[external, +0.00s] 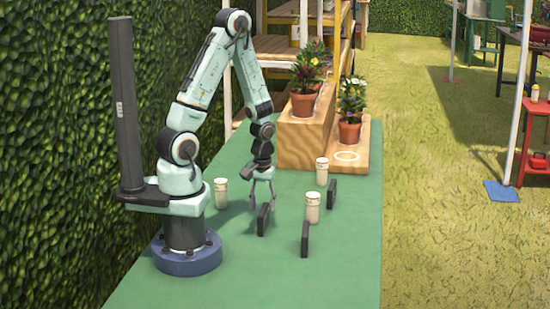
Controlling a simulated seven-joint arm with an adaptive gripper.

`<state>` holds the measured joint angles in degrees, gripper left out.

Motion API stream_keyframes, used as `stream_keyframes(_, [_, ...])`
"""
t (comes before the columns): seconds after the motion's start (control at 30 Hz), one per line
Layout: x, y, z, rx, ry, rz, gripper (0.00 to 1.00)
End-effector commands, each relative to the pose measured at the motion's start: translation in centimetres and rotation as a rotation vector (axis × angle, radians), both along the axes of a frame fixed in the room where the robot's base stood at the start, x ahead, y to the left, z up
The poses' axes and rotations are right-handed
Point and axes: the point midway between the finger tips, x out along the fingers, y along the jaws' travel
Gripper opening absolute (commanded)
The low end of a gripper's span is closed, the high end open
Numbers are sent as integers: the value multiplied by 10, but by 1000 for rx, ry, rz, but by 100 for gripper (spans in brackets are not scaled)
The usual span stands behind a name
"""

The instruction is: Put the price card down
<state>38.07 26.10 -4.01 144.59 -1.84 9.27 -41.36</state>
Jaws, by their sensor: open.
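Several thin dark slabs that look like cards stand upright on the green table top (340,270). One dark card (263,220) stands just below and in front of my gripper (262,203). A second dark card (305,240) stands nearer the camera to the right, and a third (331,195) farther back. I cannot tell which is the price card, as no writing shows.
Pale cylinders with lids stand at the left (221,193), middle (312,208) and back (322,171). A wooden stepped stand (305,140) at the back holds potted flowers (304,100) and a lower pot (349,130) beside a white ring (346,156). The front of the table is clear.

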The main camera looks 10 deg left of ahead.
Motion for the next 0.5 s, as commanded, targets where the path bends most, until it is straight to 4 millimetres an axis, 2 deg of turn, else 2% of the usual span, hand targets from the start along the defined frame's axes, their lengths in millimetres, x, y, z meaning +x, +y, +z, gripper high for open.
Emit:
stream_keyframes(0.1, [1, -1, 27, -6, -6, 1, 42])
stream_keyframes(0.23, [1, 0, 50, -4, -5, 0, 42])
stream_keyframes(0.4, [0, 0, 68, -2, -1, 0, 42])
stream_keyframes(0.5, [-1, 0, 72, 0, 1, 0, 42])
